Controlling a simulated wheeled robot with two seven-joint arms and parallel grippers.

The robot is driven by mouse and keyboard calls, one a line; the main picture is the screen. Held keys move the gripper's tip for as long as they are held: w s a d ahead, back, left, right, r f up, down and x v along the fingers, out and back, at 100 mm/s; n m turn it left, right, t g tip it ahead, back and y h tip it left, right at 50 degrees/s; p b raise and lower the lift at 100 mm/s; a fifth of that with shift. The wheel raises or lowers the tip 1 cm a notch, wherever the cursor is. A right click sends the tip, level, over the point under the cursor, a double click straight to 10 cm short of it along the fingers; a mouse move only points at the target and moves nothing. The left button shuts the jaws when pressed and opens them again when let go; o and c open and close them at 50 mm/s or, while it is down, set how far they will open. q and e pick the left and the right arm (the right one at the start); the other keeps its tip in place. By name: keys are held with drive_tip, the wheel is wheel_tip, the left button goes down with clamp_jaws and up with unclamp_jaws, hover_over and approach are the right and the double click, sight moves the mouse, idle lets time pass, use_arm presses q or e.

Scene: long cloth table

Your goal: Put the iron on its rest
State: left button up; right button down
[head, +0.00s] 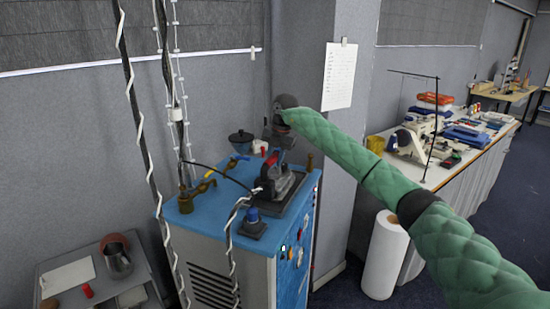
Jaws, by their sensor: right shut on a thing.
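The iron (271,184), dark with a grey and red body, is over the blue top of the steam cabinet (205,218). A dark flat rest (292,199) lies under and around it near the cabinet's right edge. I cannot tell whether the iron's sole touches the rest. My right gripper (273,157) comes down from above, at the end of the green-sleeved arm, and is shut on the iron's upper part. The arm and gripper hide part of the handle. My left gripper is not in view.
Brass valves (196,190), a dark bowl (241,138) and a blue-capped item (253,222) stand on the cabinet. A white cord and dark cables hang at its left. A grey trolley (60,262) is lower left, a white roll (384,256) right, a cluttered table (480,150) behind.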

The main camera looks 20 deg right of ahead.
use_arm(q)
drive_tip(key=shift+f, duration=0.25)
use_arm(e)
drive_tip(key=shift+f, duration=0.35)
drive_tip(key=c, duration=1.1)
unclamp_jaws()
drive_tip(key=shift+s+f, duration=0.1)
drive_tip(key=shift+f, duration=0.1)
drive_tip(key=shift+r+b, duration=0.1)
drive_tip(key=shift+b, duration=0.2)
drive_tip(key=r+b, duration=0.1)
drive_tip(key=r, duration=0.1)
drive_tip(key=r+b, duration=0.1)
drive_tip(key=r, duration=0.1)
drive_tip(key=d+r+b, duration=0.1)
drive_tip(key=r, duration=0.1)
drive_tip(key=shift+s+r, duration=0.35)
drive_tip(key=shift+s, duration=0.05)
drive_tip(key=shift+d+r, duration=0.1)
drive_tip(key=shift+r, duration=0.4)
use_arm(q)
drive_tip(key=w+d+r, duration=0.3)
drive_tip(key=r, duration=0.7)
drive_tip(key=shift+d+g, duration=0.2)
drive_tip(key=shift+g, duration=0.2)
